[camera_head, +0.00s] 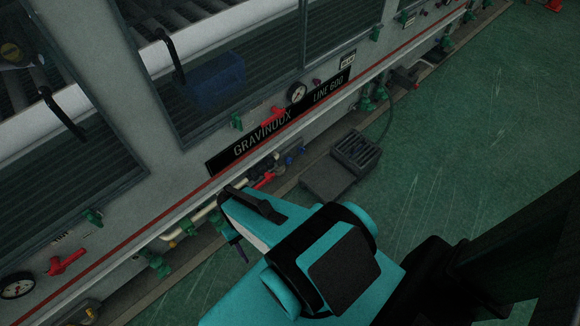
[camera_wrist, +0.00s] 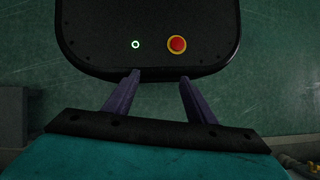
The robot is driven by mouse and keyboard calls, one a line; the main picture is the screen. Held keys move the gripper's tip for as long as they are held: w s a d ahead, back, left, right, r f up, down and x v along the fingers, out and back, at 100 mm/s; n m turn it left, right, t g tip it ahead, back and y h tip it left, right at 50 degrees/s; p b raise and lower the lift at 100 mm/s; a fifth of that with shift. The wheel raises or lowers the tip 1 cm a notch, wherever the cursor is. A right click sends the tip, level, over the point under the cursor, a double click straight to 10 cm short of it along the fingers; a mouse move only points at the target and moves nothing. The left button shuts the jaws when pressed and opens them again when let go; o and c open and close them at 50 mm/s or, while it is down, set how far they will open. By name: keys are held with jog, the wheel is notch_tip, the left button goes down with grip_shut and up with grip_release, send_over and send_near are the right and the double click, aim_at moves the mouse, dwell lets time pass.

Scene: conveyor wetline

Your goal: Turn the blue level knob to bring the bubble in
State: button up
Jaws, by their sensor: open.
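No level bubble can be made out in either view. A small blue fitting (camera_head: 294,156) shows low on the machine's front in the head view, beside red and green handles; I cannot tell whether it is the level knob. My gripper (camera_wrist: 159,77) is open in the wrist view, its two purple fingers apart with nothing between them. In the head view my teal arm reaches towards the lower edge of the machine; one purple finger shows below its end, and the rest of the gripper is hidden.
The long grey machine (camera_head: 185,165) has windows, pipes, green valves (camera_head: 93,217), red handles (camera_head: 67,262) and gauges (camera_head: 297,93). A blue block (camera_head: 214,84) sits behind a window. A dark grated box (camera_head: 356,152) stands on the green floor (camera_head: 440,150), which is largely clear to the right.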

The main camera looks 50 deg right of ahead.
jog(key=w+d+f+m+t+y+b, duration=0.1)
jog(key=w+f+m+t+y+b, duration=0.3)
jog(key=w+f+m+y+b, duration=0.45)
jog(key=w+d+f+m+t+b, duration=0.2)
jog(key=w+d+f+m+t, duration=0.2)
jog(key=d+m, duration=0.15)
jog(key=m+t+h+b, duration=1.1)
jog(key=m+t+b, duration=0.3)
jog(key=m, duration=0.7)
send_near(290, 162)
jog(key=s+f+t+p, duration=0.1)
jog(key=s, duration=0.4)
jog(key=shift+a+f, duration=0.1)
jog(key=shift+f, duration=0.05)
jog(key=shift+w, duration=0.1)
jog(key=shift+w+d+b, duration=0.15)
jog(key=shift+w+b, duration=0.2)
jog(key=shift+w, duration=1.9)
jog(key=shift+w+d+b, duration=0.15)
jog(key=shift+w+b, duration=0.2)
jog(key=shift+w, duration=1.95)
jog(key=shift+w+d+b, duration=0.2)
jog(key=shift+w+b, duration=0.15)
jog(key=shift+w, duration=1.9)
